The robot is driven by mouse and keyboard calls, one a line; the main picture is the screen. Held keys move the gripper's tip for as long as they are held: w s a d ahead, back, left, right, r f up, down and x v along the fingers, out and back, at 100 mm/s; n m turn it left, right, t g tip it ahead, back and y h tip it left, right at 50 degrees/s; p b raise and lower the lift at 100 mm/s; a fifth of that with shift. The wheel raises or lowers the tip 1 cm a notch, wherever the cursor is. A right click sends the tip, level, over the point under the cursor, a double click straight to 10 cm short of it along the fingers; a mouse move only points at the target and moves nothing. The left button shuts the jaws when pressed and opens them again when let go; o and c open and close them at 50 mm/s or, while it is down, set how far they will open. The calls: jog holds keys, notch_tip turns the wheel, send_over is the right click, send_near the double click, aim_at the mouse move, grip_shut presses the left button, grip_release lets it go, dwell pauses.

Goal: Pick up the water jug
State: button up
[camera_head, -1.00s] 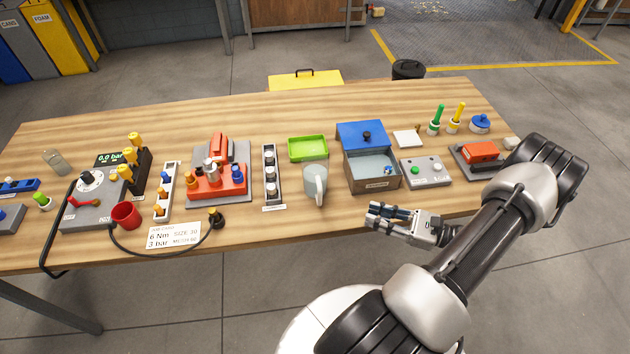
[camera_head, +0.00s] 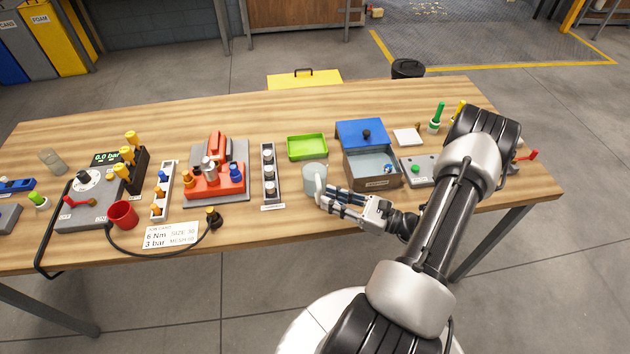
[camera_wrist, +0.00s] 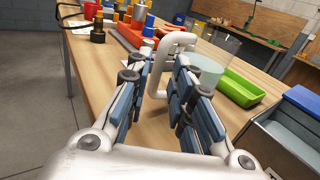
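The water jug (camera_head: 312,175) stands upright on the workbench, a translucent container with a white handle facing me. In the wrist view its clear body (camera_wrist: 211,60) is beyond my fingers, and its white handle (camera_wrist: 163,62) shows in the gap between the fingertips. My gripper (camera_head: 325,194) is at the jug's near right side in the head view. In the wrist view my gripper (camera_wrist: 160,80) is open, with space between its blue-grey finger pads. I cannot tell whether either finger touches the handle.
A green tray (camera_head: 307,147) lies behind the jug. A grey box with a blue lid (camera_head: 361,133) stands close on the right. A narrow rack (camera_head: 268,176) stands on the left. Bare wood (camera_head: 275,228) lies in front of the jug.

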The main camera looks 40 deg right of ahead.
aim_at(319, 194)
jog(key=x, duration=0.4)
jog(key=shift+w+a+r+b, duration=0.1)
jog(key=shift+w+b, duration=0.05)
jog(key=shift+b, duration=0.25)
jog(key=shift+c, duration=0.2)
grip_shut()
jog(key=shift+r, duration=0.1)
